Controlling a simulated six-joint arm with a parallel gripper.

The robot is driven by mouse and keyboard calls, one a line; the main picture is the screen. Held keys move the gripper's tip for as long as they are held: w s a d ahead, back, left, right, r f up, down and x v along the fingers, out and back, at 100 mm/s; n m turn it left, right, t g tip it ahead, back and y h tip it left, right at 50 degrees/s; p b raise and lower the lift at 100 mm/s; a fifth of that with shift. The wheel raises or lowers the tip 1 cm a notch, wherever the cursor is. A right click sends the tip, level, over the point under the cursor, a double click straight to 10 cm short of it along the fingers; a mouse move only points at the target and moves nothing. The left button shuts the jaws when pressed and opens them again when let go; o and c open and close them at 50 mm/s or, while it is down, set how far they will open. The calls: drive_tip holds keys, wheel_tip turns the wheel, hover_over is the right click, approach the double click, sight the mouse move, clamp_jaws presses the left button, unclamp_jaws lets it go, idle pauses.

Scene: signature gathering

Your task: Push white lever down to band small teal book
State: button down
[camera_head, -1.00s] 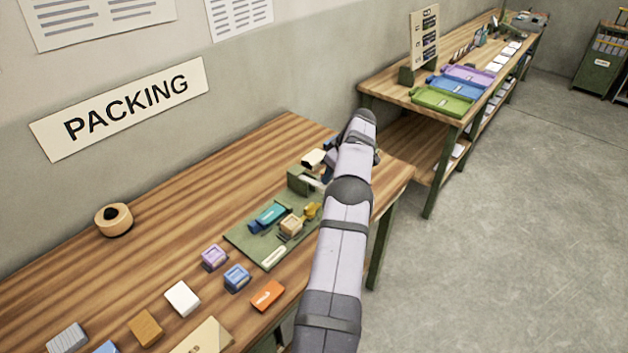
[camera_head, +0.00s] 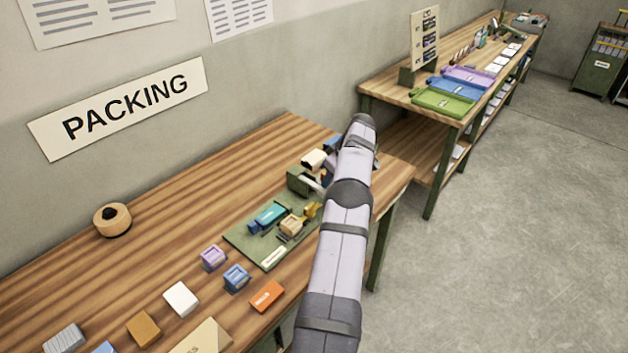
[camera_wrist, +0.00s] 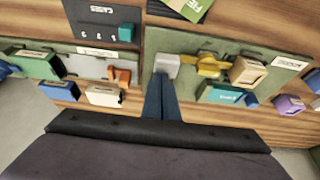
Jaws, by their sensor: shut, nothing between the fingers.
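The white lever (camera_wrist: 167,65) shows as a pale block just ahead of my fingertips in the wrist view. My gripper (camera_wrist: 162,78) is shut and empty, its dark blue fingers side by side at or very near the lever; I cannot tell if they touch. The small teal book (camera_head: 268,216) lies on the green banding station (camera_head: 243,236) in the head view, and shows right of my fingers in the wrist view (camera_wrist: 225,93). In the head view my arm hides most of the gripper, and a pale lever part (camera_head: 313,185) shows beside it.
A tan block (camera_head: 292,225) and a yellow part (camera_head: 312,210) sit beside the teal book. Purple (camera_head: 213,257), blue (camera_head: 237,277), white (camera_head: 181,298) and orange (camera_head: 267,295) items lie on the wooden table nearby. A tape roll (camera_head: 112,219) stands at the back left.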

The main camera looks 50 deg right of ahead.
drive_tip(key=shift+f+b, duration=0.75)
drive_tip(key=shift+f, duration=0.6)
drive_tip(key=shift+r, duration=0.15)
idle(0.4)
wheel_tip(320, 180, up, 9)
drive_tip(key=p, duration=0.7)
idle(0.3)
idle(0.4)
drive_tip(key=w+a+r+g, duration=0.15)
drive_tip(key=w+a, duration=0.25)
drive_tip(key=a, duration=0.4)
drive_tip(key=w+a+r, duration=0.2)
drive_tip(key=w+a, duration=0.1)
drive_tip(key=a, duration=0.5)
drive_tip(key=s+a+g+y+b, duration=0.1)
drive_tip(key=s+a+b, duration=0.1)
drive_tip(key=a, duration=1.5)
drive_tip(key=s+a+f+g, duration=0.1)
drive_tip(key=s+a, duration=0.8)
drive_tip(key=s, duration=0.1)
drive_tip(key=s+a+f+g+h, duration=0.1)
drive_tip(key=s+a+f, duration=0.1)
drive_tip(key=s+a, duration=0.8)
drive_tip(key=shift+s+a+f+b, duration=0.15)
drive_tip(key=shift+s+f+b, duration=0.15)
drive_tip(key=shift+s, duration=0.45)
